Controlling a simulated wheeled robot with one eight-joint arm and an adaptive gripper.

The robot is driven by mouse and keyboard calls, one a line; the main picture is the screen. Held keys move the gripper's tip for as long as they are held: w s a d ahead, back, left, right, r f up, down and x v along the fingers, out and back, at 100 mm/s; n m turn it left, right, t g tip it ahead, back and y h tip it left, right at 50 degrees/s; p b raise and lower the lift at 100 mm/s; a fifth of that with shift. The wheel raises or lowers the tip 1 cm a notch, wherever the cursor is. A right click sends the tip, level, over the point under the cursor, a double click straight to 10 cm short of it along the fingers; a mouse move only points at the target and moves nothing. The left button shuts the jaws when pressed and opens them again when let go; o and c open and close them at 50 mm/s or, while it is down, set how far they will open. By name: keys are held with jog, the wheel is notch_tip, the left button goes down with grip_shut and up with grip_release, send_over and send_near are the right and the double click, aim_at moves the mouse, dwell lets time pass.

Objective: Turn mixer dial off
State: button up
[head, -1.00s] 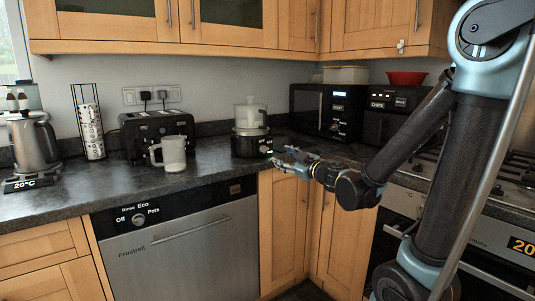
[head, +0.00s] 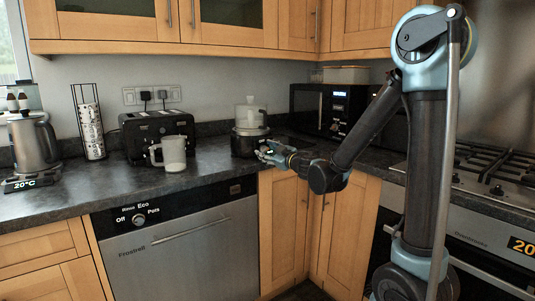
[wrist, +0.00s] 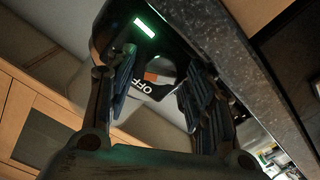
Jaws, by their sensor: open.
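The mixer (head: 250,116) stands on the counter, with a clear-looking bowl on a black base (head: 248,138). In the wrist view the black base (wrist: 112,30) carries a green lit display and a dial area with a white "OFF" label (wrist: 140,90) and an orange mark. My gripper (head: 266,152) is at the front right of the base. In the wrist view my gripper (wrist: 163,82) is open, its two fingers on either side of the label area. The dial is partly in shadow; I cannot tell its exact setting or whether the fingers touch it.
A white jug (head: 172,154) and a black toaster (head: 155,134) stand left of the mixer. A black microwave (head: 328,106) is to its right. The counter's front edge runs below my gripper. The hob (head: 485,170) lies at the right.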

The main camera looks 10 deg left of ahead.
jog(key=c, duration=1.1)
jog(key=shift+n, duration=0.4)
jog(key=n, duration=0.5)
jog(key=shift+n, duration=0.4)
jog(key=n, duration=0.5)
jog(key=shift+s+f, duration=0.1)
jog(key=shift+s, duration=0.05)
jog(key=shift+o, duration=0.2)
jog(key=shift+n, duration=0.3)
